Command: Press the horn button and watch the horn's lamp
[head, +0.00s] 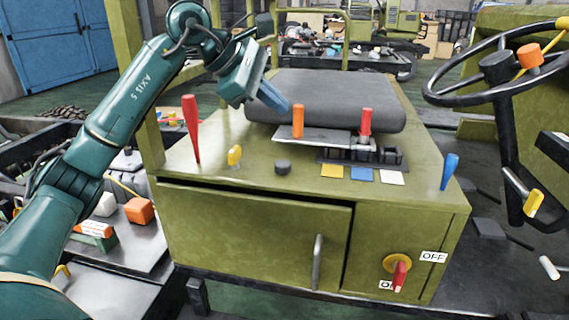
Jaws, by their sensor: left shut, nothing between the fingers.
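A low round black button (283,167) sits on top of the olive chassis box, near its front edge. A small yellow upright piece (234,156) stands left of it; I cannot tell if it is the lamp or if it is lit. No label marks either one as the horn's. My left gripper (282,104) comes in from the upper left, shut and empty, with its blue fingers above the box, in front of the dark seat cushion. It appears above and apart from the black button. My right gripper is not in view.
On the box stand a red lever (191,128), an orange-handled lever (298,120), a red-handled lever (366,121) and a blue lever (449,171). The seat cushion (335,95) lies behind. A red rotary switch (399,275) is on the front. A steering wheel (497,72) is at right.

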